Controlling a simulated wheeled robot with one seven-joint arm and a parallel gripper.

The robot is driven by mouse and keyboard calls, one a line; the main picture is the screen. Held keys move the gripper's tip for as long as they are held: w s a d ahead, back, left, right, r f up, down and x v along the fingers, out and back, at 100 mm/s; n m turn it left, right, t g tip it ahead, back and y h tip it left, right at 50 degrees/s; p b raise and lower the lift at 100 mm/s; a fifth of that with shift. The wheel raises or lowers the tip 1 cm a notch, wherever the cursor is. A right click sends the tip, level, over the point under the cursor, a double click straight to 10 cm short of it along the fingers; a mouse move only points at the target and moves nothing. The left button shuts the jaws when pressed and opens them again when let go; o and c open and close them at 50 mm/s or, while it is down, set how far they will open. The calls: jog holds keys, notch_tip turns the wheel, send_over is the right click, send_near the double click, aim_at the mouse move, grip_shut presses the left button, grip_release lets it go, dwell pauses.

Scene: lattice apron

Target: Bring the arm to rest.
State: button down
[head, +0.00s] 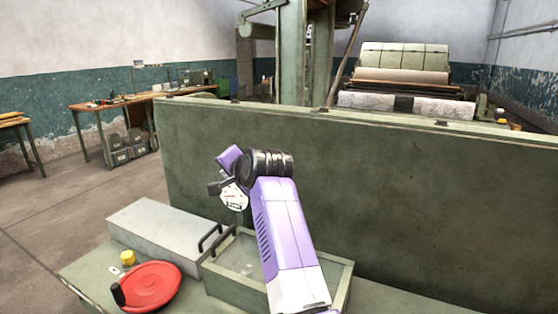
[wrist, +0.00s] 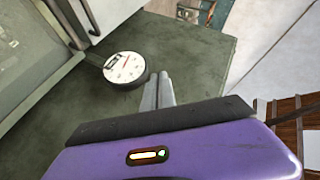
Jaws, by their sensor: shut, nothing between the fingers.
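My gripper (wrist: 159,90) shows in the wrist view with its two grey fingers together and nothing between them. Its tips point at a dull green surface (wrist: 195,62), just right of a round white dial with a red needle (wrist: 124,66). I cannot tell whether the tips touch anything. In the head view my purple and white arm reaches up over the bench, bent at a black joint, in front of the green panel (head: 400,185). The fingers are not clear there. A white dial (head: 235,196) shows just below my wrist.
On the green bench (head: 92,272) are a grey lidded box (head: 155,235), a green tray with a clear cover (head: 245,262), a red round thing with a black knob (head: 152,287) and a yellow knob (head: 127,258). The panel stands close behind my arm. Open floor (head: 60,205) lies left.

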jog(key=s+d+n+t, duration=0.1)
jog(key=d+n+t, duration=0.1)
jog(key=d+t, duration=0.4)
jog(key=s+d+f+n+h, duration=0.1)
jog(key=s+d+f, duration=0.4)
jog(key=s+d, duration=0.1)
jog(key=s+d+f+n+t, duration=0.1)
jog(key=s+d+f, duration=0.4)
jog(key=s+d, duration=0.1)
jog(key=s+d+f+n+t+h, duration=0.1)
jog(key=s+d+f, duration=0.4)
jog(key=s+d, duration=0.1)
jog(key=shift+s+d+h, duration=0.2)
jog(key=shift+s+h, duration=0.05)
jog(key=shift+h, duration=0.05)
jog(key=s+d+f+g+h, duration=0.1)
jog(key=s+d, duration=0.4)
jog(key=s, duration=0.9)
jog(key=s+d+f+g+h, duration=0.1)
jog(key=s+d, duration=0.4)
jog(key=s, duration=1)
jog(key=s+d+f+g+h, duration=0.2)
jog(key=s+d+f+h, duration=0.1)
jog(key=s, duration=1.1)
jog(key=shift+s+d+f, duration=0.25)
jog(key=shift+d+f, duration=0.35)
jog(key=shift+d, duration=0.3)
